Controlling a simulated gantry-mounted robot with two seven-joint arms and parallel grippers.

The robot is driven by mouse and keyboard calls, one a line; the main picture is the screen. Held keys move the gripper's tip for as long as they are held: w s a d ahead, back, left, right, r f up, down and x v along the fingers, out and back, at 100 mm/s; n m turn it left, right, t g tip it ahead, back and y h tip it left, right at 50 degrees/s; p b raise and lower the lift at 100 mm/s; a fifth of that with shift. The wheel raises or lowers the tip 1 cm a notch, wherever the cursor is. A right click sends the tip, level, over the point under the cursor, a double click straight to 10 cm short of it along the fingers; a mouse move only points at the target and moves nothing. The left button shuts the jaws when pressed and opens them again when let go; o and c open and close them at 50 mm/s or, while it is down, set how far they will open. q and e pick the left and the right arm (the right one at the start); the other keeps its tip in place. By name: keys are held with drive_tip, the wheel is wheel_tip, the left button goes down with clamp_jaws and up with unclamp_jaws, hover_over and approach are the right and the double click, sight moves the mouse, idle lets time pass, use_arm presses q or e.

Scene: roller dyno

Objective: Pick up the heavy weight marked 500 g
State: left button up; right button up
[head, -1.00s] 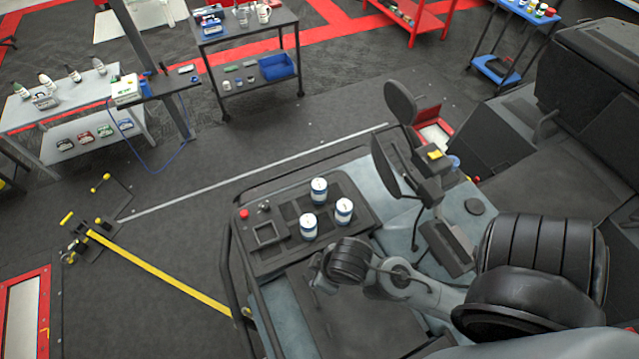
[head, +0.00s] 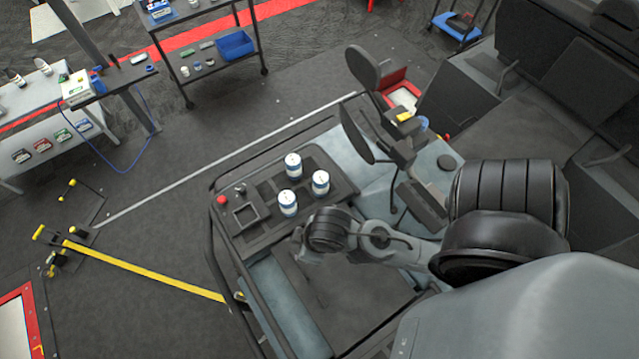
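Three white and blue canisters stand upright in the dark tray (head: 335,187) on the grey platform: a back one (head: 293,166), a right one (head: 320,182) and a front one (head: 288,203). Their markings are too small to read, and I cannot make out a 500 g mark anywhere. A grey and black jointed arm, probably my right one, comes in from the right and ends beside the tray, apart from the canisters. No gripper fingers show on it. My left gripper is not in the view.
A red button (head: 221,200) and a small grey cylinder (head: 241,188) sit at the tray's left end. A dark rail edges the platform. Beyond are a cart with a blue bin (head: 235,44), a bench with bottles at far left, and open dark floor.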

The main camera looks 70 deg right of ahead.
idle(0.3)
drive_tip(key=o, duration=0.9)
drive_tip(key=shift+d, duration=0.1)
drive_tip(key=shift+c, duration=0.2)
